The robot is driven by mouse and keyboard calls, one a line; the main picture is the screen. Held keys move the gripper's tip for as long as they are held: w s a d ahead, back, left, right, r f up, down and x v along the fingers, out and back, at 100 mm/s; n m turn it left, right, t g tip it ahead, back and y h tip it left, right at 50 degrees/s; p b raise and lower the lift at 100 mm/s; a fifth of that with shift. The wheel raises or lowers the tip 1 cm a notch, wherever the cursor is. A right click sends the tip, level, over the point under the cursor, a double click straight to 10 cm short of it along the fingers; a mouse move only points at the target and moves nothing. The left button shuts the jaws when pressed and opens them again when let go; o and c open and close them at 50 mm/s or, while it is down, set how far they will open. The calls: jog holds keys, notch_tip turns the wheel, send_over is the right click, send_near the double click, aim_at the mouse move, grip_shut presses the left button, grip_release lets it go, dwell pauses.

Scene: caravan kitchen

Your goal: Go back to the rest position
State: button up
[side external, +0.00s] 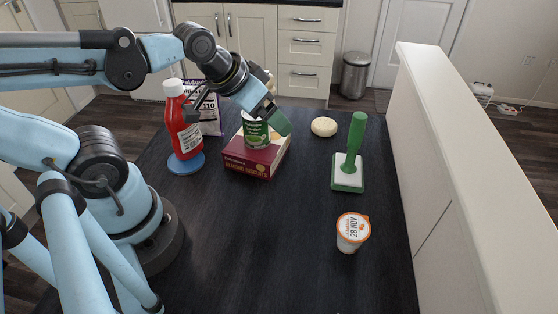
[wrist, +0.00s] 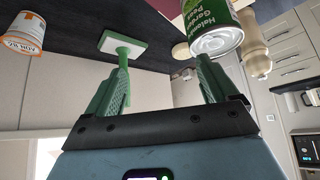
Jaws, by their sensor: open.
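My gripper (side external: 279,122) is open, its green fingers tilted down to the right beside a green can (side external: 256,133). The can stands on a dark red and cream box (side external: 250,161). In the wrist view, the two green fingers (wrist: 162,75) are spread apart with nothing between them. The can (wrist: 210,30) shows there just beyond the right finger, its metal end facing me. Whether the finger touches the can is unclear. My gripper hides part of the can in the side view.
A red sauce bottle (side external: 183,128) stands on a blue disc (side external: 185,166), before a purple-white bag (side external: 207,112). A pale round item (side external: 323,126), green-handled tool (side external: 350,165) and orange-lidded cup (side external: 351,234) are to the right. The dark tabletop's front middle is clear. A long white ledge (side external: 450,160) borders it.

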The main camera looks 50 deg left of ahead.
jog(key=shift+w+a+r+n+g+h, duration=0.25)
jog(key=shift+w+a+h, duration=0.2)
jog(key=shift+w+a, duration=0.55)
jog(key=shift+w+a+r+n+g+h, duration=0.15)
jog(key=shift+w+a+r+g+h, duration=0.3)
jog(key=shift+a, duration=0.8)
jog(key=shift+w+a+r+n+g+h, duration=0.15)
jog(key=shift+w+a+h, duration=0.35)
jog(key=shift+w+a, duration=0.55)
jog(key=w+a+m+t+h, duration=0.1)
jog(key=a+t+h, duration=0.3)
jog(key=a, duration=1.4)
jog(key=w+d+f+h, duration=0.1)
jog(key=w+d+f, duration=0.3)
jog(key=shift+w+g, duration=0.35)
jog(key=shift+g, duration=0.1)
jog(key=shift+f, duration=0.1)
